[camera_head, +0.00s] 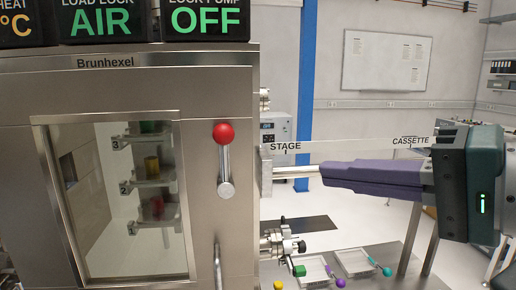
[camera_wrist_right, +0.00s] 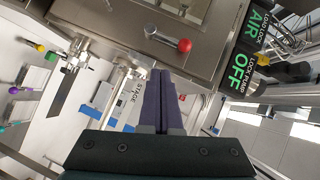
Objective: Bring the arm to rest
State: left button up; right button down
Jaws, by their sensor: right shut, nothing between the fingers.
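My right gripper (camera_head: 328,174) comes in from the right in the head view, with a dark teal body and long purple fingers pointing left. The fingers are shut together and empty. They lie level in front of the metal rod (camera_head: 295,171) that sticks out of the chamber's side, below the STAGE label (camera_head: 286,147). Whether they touch the rod I cannot tell. In the right wrist view the shut fingers (camera_wrist_right: 160,78) point up toward the chamber wall. My left gripper is not in view.
The steel chamber (camera_head: 155,85) fills the left, with a red-knobbed lever (camera_head: 225,134) and a window showing shelves with coloured pieces. A clear strip runs to the CASSETTE label (camera_head: 411,140). Below are small trays (camera_head: 358,262) and coloured-ended tools. A blue post (camera_head: 306,90) stands behind.

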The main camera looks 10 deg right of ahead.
jog(key=s+d+f+n+g+h, duration=0.2)
jog(key=s+f+n+g+h, duration=0.25)
jog(key=s+f, duration=0.5)
jog(key=s+d+f+n+g+h, duration=0.3)
jog(key=s+f+n+g+h, duration=0.15)
jog(key=s+f, duration=0.5)
jog(key=w+p+v, duration=0.2)
jog(key=p+v, duration=1.1)
jog(key=shift+d+r+n, duration=0.25)
jog(key=shift+r+n, duration=0.05)
jog(key=shift+r, duration=0.25)
jog(key=shift+s, duration=0.15)
